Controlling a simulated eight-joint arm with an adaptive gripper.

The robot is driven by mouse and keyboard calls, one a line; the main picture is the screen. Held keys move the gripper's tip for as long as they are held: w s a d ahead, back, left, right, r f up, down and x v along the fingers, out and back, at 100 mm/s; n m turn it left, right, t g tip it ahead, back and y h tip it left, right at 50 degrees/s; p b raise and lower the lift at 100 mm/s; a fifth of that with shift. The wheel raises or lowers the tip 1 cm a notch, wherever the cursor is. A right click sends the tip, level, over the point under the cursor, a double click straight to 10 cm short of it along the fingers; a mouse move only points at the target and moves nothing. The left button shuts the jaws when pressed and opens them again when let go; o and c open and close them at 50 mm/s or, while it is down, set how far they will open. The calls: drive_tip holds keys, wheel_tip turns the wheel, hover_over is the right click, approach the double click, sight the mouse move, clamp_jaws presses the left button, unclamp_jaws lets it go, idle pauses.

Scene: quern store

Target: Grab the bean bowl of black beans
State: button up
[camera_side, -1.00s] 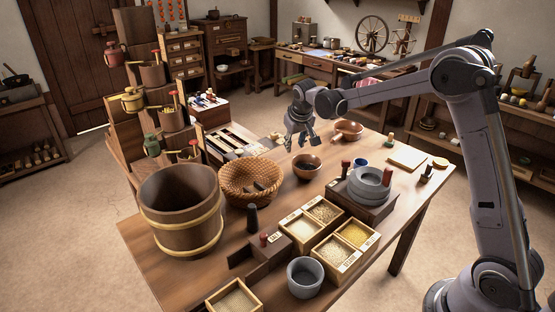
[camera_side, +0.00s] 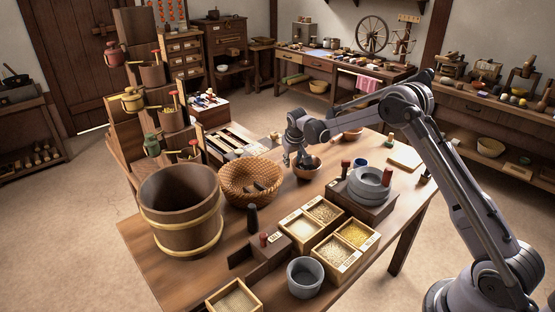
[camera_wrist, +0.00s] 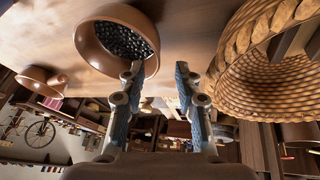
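The bean bowl is a round brown bowl (camera_side: 312,172) on the table, just left of centre in the wrist view (camera_wrist: 92,50), with black beans (camera_wrist: 125,40) inside. My gripper (camera_side: 293,164) is lowered at the bowl's left edge in the side view. Its fingers (camera_wrist: 157,70) are apart in the wrist view with nothing held between them. The left fingertip overlaps the bowl's right rim there; I cannot tell whether it touches. The other finger is outside the bowl, on the side of the basket.
A woven basket (camera_side: 237,185) stands close left of my gripper and also shows in the wrist view (camera_wrist: 255,95). Another brown bowl (camera_side: 352,136) is behind my arm. A quern (camera_side: 368,186) and grain boxes (camera_side: 336,262) stand nearer the front.

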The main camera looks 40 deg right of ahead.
sight(306, 169)
drive_tip(key=shift+d+x, duration=0.2)
drive_tip(key=shift+x, duration=2.15)
drive_tip(key=shift+s, duration=0.1)
drive_tip(key=shift+c, duration=0.3)
clamp_jaws()
drive_tip(key=shift+r, duration=0.1)
